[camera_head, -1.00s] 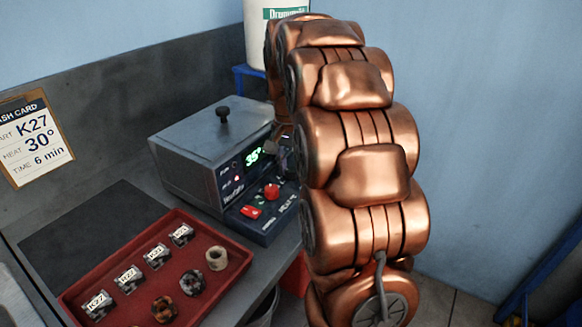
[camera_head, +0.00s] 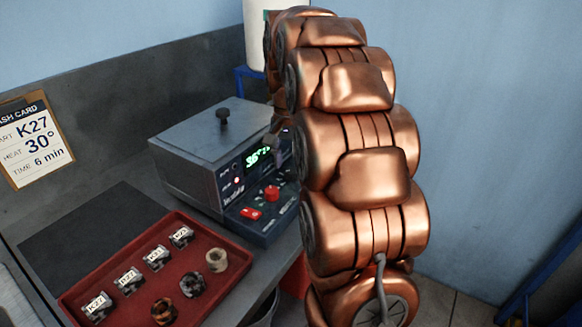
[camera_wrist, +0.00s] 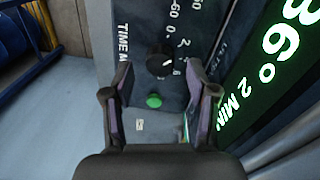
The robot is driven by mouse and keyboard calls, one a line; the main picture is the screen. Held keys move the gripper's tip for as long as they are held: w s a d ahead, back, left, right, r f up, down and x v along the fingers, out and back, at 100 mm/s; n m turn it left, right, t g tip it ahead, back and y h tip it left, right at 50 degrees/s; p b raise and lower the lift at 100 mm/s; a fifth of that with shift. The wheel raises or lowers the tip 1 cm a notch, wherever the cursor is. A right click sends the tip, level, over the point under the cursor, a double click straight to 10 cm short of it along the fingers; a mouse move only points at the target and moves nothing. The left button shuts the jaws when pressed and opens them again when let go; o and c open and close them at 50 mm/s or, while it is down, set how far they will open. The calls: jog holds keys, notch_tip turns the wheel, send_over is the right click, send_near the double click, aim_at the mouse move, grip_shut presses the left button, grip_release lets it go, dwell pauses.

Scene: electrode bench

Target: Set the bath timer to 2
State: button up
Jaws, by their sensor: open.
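The grey bath unit (camera_head: 190,165) stands on the bench, with a black lid knob and a sloping front panel. In the wrist view its lit green display (camera_wrist: 265,75) reads 36° and 2 MIN. The black timer dial (camera_wrist: 158,60) sits on the panel beside the printed word TIME, with a 2 near its right side. Its exact pointer direction is hard to tell. My gripper (camera_wrist: 160,76) is open, its fingers spread on either side of the dial; contact cannot be judged. A green button (camera_wrist: 154,101) shows between the fingers. In the head view my arm hides the panel's right part.
A card (camera_head: 38,138) on the wall reads K27, 30°, 6 min. A white container (camera_head: 254,45) stands behind.

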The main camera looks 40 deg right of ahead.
aim_at(289, 170)
notch_tip(289, 170, up, 10)
jog(key=shift+w, duration=0.2)
dwell(0.3)
jog(key=shift+a, duration=0.2)
dwell(0.3)
